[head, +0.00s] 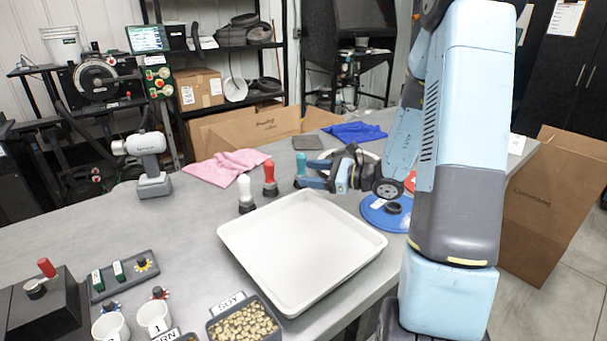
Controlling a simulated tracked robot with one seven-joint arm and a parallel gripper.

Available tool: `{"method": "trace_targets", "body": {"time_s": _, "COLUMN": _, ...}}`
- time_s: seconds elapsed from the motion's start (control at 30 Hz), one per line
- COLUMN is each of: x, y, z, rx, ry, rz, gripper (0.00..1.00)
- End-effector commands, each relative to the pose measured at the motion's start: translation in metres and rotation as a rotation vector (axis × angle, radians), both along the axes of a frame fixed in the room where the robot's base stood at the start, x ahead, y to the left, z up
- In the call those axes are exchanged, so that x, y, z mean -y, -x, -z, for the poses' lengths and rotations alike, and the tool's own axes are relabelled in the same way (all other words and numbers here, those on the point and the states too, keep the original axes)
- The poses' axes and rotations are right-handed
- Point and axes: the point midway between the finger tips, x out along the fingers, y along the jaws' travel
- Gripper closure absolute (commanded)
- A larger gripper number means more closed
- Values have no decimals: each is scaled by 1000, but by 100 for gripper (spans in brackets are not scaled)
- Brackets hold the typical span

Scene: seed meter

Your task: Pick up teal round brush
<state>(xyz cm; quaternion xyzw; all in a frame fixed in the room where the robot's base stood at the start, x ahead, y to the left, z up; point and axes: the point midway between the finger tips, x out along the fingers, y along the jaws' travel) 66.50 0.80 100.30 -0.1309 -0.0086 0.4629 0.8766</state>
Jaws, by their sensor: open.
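The teal round brush (301,164) stands upright on the grey table, at the right end of a short row behind the white tray. Only its teal handle shows clearly; its lower part is partly hidden by my gripper. My gripper (311,174) is open and reaches in from the right, roughly level with the table. Its fingertips are at the teal brush, one on the far side and one on the near side in the picture. I cannot tell whether they touch it. A red brush (269,177) and a white brush (245,191) stand to its left.
The white tray (240,240) lies in front of the brushes. A blue disc (376,213) lies under my arm. A pink cloth (228,167), a blue cloth (355,132) and a dark grey pad (306,143) lie behind. A soy bin (243,322) stands at the front.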

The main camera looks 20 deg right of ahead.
Motion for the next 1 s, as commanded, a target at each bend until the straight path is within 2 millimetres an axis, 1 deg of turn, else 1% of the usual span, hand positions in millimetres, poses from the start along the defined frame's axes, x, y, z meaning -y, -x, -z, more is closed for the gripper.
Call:
{"method": "trace_targets", "body": {"time_s": 0.03, "x": 11, "y": -8, "z": 11, "rx": -21, "ry": -44, "rz": 54, "gripper": 35}}
{"method": "trace_targets", "body": {"time_s": 0.2, "x": 45, "y": -28, "z": 36, "rx": -63, "ry": -157, "rz": 210, "gripper": 35}}
{"method": "trace_targets", "body": {"time_s": 0.3, "x": 59, "y": -34, "z": 46, "rx": -78, "ry": -199, "rz": 270, "gripper": 35}}
{"method": "trace_targets", "body": {"time_s": 0.43, "x": 69, "y": -38, "z": 54, "rx": -88, "ry": -227, "rz": 315, "gripper": 35}}
{"method": "trace_targets", "body": {"time_s": 0.57, "x": 65, "y": -47, "z": 56, "rx": -89, "ry": -236, "rz": 325, "gripper": 35}}
{"method": "trace_targets", "body": {"time_s": 0.8, "x": 40, "y": -79, "z": 55, "rx": -88, "ry": -235, "rz": 323, "gripper": 35}}
{"method": "trace_targets", "body": {"time_s": 1.0, "x": 25, "y": -101, "z": 55, "rx": -89, "ry": -235, "rz": 324, "gripper": 35}}
